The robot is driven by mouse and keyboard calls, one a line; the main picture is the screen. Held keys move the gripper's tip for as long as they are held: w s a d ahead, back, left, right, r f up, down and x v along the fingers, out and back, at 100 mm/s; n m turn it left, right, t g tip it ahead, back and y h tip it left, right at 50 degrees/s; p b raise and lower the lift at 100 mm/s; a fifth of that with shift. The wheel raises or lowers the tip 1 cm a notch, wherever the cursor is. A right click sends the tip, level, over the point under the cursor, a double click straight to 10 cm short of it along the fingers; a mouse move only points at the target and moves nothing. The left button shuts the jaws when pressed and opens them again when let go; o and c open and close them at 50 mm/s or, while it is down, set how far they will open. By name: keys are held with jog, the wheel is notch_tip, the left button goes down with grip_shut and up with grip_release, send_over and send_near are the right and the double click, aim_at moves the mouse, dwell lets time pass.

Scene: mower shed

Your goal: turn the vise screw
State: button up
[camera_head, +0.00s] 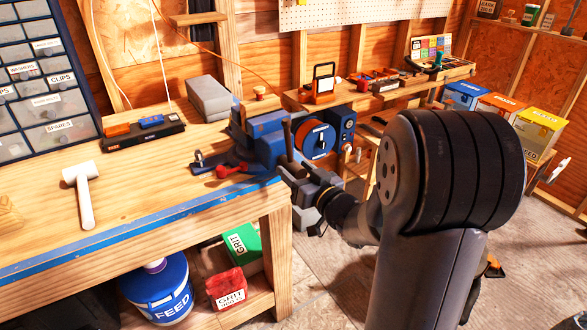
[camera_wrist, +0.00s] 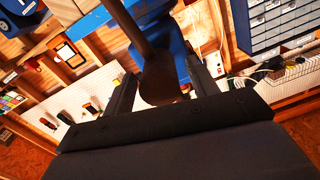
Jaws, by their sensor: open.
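The blue vise (camera_head: 262,136) is mounted at the right front corner of the workbench. Its dark screw end and handle bar (camera_head: 287,138) face the front, partly hidden by my gripper (camera_head: 290,172). My gripper is open just in front of the screw. In the wrist view the dark bar with a rounded end (camera_wrist: 158,82) lies between the two spread fingers of my gripper (camera_wrist: 160,68), with gaps visible on both sides. The blue vise body (camera_wrist: 150,15) shows behind it. I cannot tell whether any finger touches the bar.
The wooden workbench (camera_head: 140,222) holds a white mallet (camera_head: 80,190), a red-handled tool (camera_head: 232,170) and a grey block (camera_head: 208,98). Floor is open at right.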

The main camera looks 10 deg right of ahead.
jog(key=v, duration=0.9)
